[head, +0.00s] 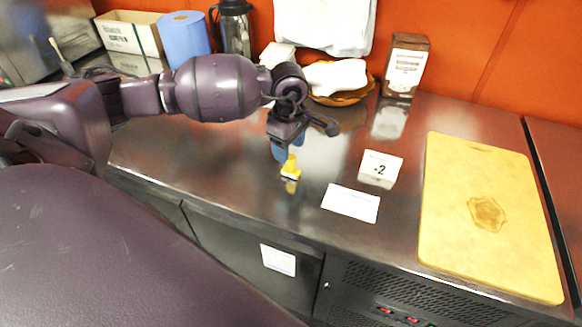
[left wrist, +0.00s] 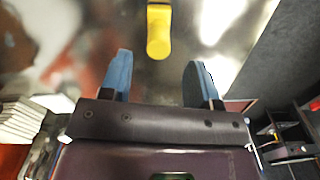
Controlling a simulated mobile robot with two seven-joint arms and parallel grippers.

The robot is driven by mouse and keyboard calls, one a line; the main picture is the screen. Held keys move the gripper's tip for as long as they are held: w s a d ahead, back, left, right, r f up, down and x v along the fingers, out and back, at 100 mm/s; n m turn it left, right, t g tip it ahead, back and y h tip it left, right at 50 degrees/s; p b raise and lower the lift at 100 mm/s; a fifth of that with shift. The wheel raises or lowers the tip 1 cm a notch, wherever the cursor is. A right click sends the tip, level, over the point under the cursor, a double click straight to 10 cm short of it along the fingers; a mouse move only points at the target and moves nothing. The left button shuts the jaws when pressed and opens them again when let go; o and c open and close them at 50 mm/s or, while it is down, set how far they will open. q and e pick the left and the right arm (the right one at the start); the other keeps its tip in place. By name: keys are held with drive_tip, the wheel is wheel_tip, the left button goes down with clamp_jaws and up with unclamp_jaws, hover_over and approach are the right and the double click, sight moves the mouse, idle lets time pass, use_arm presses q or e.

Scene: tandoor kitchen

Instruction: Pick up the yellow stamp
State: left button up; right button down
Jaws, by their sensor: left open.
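The yellow stamp (head: 290,169) stands on the metal counter (head: 235,185), near its front edge. My left gripper (head: 284,148) is just above and behind the stamp in the head view, its blue fingers pointing down. In the left wrist view the stamp (left wrist: 158,30) shows at the top, between the lines of the two blue fingers (left wrist: 160,72) and beyond their tips. The left gripper is open and empty. The stamp's base is partly out of the left wrist view. My right gripper is not in view.
A white card (head: 351,202) lies right of the stamp, with a small sign marked 2 (head: 380,168) behind it. A yellow board (head: 490,215) lies at the right. A basket (head: 343,97), a brown carton (head: 406,66) and a blue roll (head: 184,38) stand along the back.

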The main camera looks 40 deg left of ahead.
sight(291, 157)
use_arm(q)
drive_tip(key=f, duration=0.5)
drive_tip(key=shift+w+d, duration=0.1)
drive_tip(key=shift+d, duration=0.1)
drive_tip(key=shift+r, duration=0.1)
drive_tip(key=c, duration=1)
